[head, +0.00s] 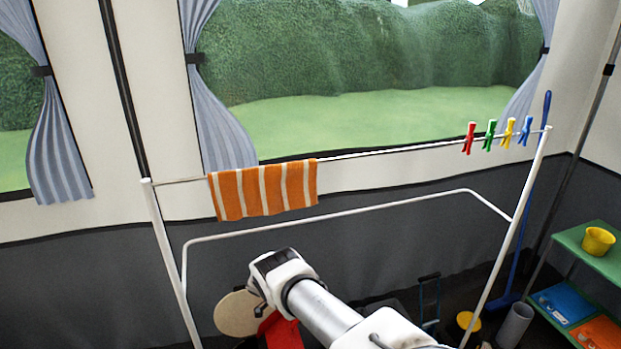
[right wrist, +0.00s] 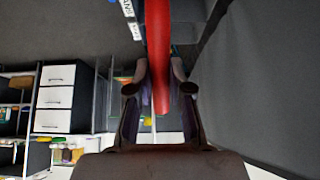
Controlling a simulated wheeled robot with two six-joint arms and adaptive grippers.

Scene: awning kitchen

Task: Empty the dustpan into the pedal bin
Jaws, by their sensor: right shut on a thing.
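My right gripper (head: 258,299) is low in the middle of the head view, its arm coming in from the lower right. It is shut on a red thing, which looks like the dustpan (head: 283,332). In the right wrist view the red dustpan handle (right wrist: 158,45) runs between the two fingers (right wrist: 159,88). The dustpan's lower part is cut off by the picture edge, and its contents cannot be seen. A round beige disc (head: 236,314) shows just left of the gripper; I cannot tell whether it is the pedal bin's lid. My left gripper is not in view.
A white drying frame (head: 340,208) with an orange striped towel (head: 265,190) and several pegs stands in front of the tent wall. A green shelf (head: 595,243) with a yellow pot (head: 598,240) is at right. A grey cylinder (head: 515,325) stands near it. White drawers (right wrist: 55,98) show in the wrist view.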

